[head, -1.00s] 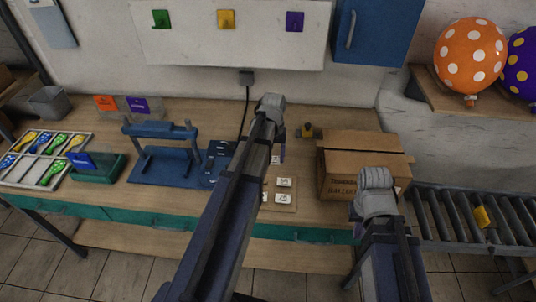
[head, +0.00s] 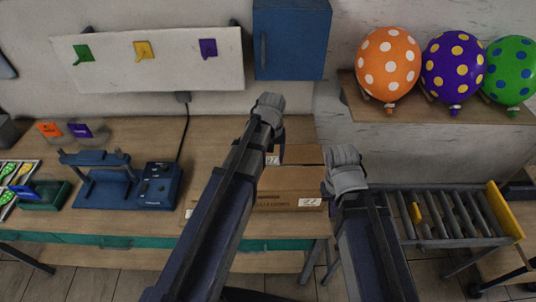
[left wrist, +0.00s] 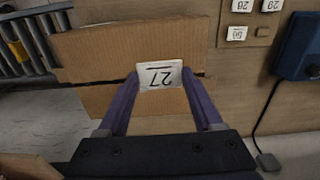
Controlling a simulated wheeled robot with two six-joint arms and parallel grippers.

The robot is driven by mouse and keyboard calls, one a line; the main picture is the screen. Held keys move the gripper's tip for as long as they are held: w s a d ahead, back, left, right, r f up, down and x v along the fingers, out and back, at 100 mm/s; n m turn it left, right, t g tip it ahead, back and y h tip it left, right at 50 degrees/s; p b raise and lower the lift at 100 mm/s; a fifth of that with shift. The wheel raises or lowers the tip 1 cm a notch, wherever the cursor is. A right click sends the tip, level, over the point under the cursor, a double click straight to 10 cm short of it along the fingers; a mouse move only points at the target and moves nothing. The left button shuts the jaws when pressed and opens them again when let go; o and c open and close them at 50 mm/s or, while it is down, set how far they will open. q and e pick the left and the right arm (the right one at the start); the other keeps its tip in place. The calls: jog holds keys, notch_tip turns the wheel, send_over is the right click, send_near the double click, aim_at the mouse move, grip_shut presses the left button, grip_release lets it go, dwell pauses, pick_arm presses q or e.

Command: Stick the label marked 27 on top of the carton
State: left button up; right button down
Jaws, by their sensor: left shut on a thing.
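The label marked 27 (left wrist: 159,75) is a small white card, seen upside down in the left wrist view. My left gripper (left wrist: 160,92) is shut on it, with its purple fingers at the card's two sides. The card also shows below the gripper in the head view (head: 272,159). The brown carton (head: 285,180) lies under the left gripper, and its flaps (left wrist: 110,45) fill the middle of the left wrist view. I cannot tell whether the label touches the carton. My right gripper (head: 345,172) is right of the carton; its fingertips are hidden.
A white number tag (head: 310,202) is on the carton's front. Other labels (left wrist: 240,33) lie on a board beside the carton. A blue device (head: 158,185) stands left on the table, and a roller conveyor (head: 450,213) is at the right. Balloons (head: 388,65) sit on a shelf behind.

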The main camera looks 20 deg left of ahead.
aim_at(271, 177)
pick_arm(q)
jog(key=shift+a+f, duration=0.1)
jog(key=shift+f, duration=0.1)
jog(key=shift+f+b, duration=0.8)
jog(key=shift+b, duration=0.2)
notch_tip(271, 177, down, 6)
jog(key=b, duration=0.6)
jog(key=shift+f, duration=0.15)
jog(key=o, duration=1.3)
notch_tip(271, 177, up, 8)
jog(key=p, duration=0.8)
